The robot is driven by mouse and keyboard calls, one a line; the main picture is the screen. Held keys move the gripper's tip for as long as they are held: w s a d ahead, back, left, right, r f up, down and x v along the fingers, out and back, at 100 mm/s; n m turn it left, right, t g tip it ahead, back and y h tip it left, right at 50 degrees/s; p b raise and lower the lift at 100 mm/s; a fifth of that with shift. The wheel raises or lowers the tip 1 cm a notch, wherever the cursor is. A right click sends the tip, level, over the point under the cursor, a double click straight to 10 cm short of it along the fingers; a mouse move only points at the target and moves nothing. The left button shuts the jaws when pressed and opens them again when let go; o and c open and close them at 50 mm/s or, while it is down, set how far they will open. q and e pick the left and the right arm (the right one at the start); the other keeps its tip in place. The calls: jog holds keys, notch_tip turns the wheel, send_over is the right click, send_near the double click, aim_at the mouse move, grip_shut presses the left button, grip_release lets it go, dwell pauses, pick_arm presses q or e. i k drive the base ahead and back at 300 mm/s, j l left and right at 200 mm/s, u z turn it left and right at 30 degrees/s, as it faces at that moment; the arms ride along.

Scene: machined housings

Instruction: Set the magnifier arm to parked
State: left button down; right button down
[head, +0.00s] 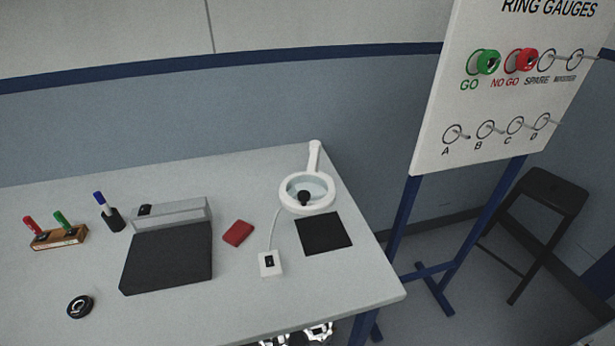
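The magnifier arm (315,158) is white and stands at the back right of the table. Its ring-shaped head (328,204) with a clear lens is tipped toward me, over the back edge of a black square mat (325,238). A dark round knob (304,197) shows at the lens. A thin cable runs from the head to a small white switch box (270,264) with a dark rocker. No gripper fingers can be made out. Bright metal parts show below the table's front edge at the bottom of the view; I cannot tell what they belong to.
On the grey table (355,288) are a black plate with a grey block (168,258), a red pad (238,233), a pen holder (115,222), a wooden rack (60,238) and a black ring (80,306). A ring gauge board (490,100) and a stool (540,195) stand to the right.

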aim_at(302, 206)
jog(key=k+j+z, duration=0.1)
jog(key=j+z, duration=0.3)
jog(key=k+j+z, duration=0.1)
jog(key=j+z, duration=0.3)
jog(key=k+j+z, duration=0.2)
jog(key=z, duration=0.2)
